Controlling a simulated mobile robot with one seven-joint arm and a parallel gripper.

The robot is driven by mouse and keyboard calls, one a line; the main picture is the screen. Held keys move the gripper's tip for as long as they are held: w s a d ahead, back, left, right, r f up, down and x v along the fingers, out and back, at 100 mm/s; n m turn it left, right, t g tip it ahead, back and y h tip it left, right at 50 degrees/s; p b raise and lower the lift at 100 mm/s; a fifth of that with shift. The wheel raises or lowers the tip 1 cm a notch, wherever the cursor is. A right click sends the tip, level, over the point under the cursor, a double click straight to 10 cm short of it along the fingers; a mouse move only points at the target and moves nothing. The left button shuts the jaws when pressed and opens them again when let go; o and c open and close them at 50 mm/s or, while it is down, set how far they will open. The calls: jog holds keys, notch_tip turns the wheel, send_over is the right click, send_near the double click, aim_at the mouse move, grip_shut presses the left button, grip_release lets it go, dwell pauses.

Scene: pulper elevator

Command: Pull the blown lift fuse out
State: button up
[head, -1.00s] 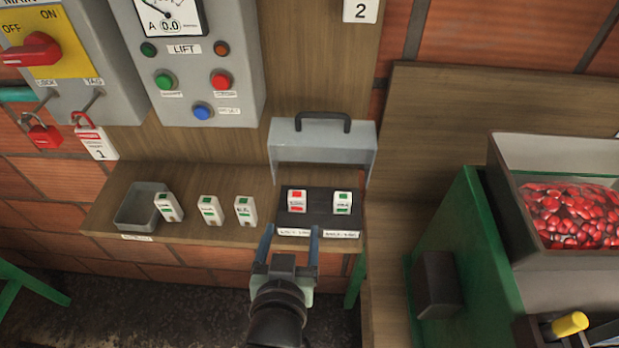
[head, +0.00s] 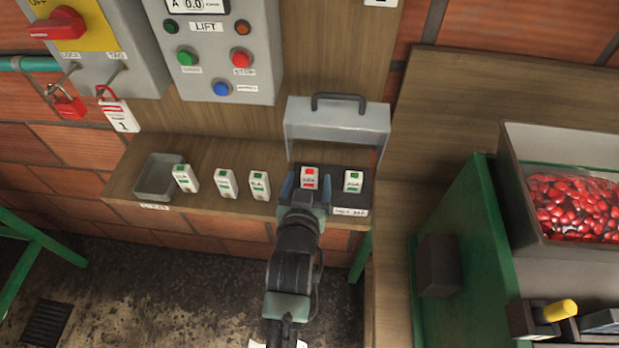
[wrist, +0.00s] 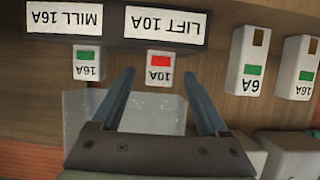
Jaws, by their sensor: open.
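The lift fuse (head: 310,178) is a white block with red marks, seated in the left place of the dark fuse holder (head: 332,183). In the wrist view the lift fuse (wrist: 159,67) reads 10A with a red window, below the label LIFT 10A (wrist: 165,28). My gripper (head: 305,190) is open, its two fingers just in front of the fuse. In the wrist view my gripper (wrist: 160,85) has a finger toward either side of the fuse, with gaps and no visible contact. The grey cover (head: 337,122) with a black handle is raised behind the holder.
The green-marked mill fuse (head: 353,182) sits right of the lift fuse. Several loose white fuses (head: 224,183) stand on the shelf to the left, beside a grey tray (head: 158,177). The lift panel (head: 222,55) is above. A red-filled hopper (head: 585,200) is at right.

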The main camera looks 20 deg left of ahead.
jog(key=shift+x, duration=1.45)
grip_shut()
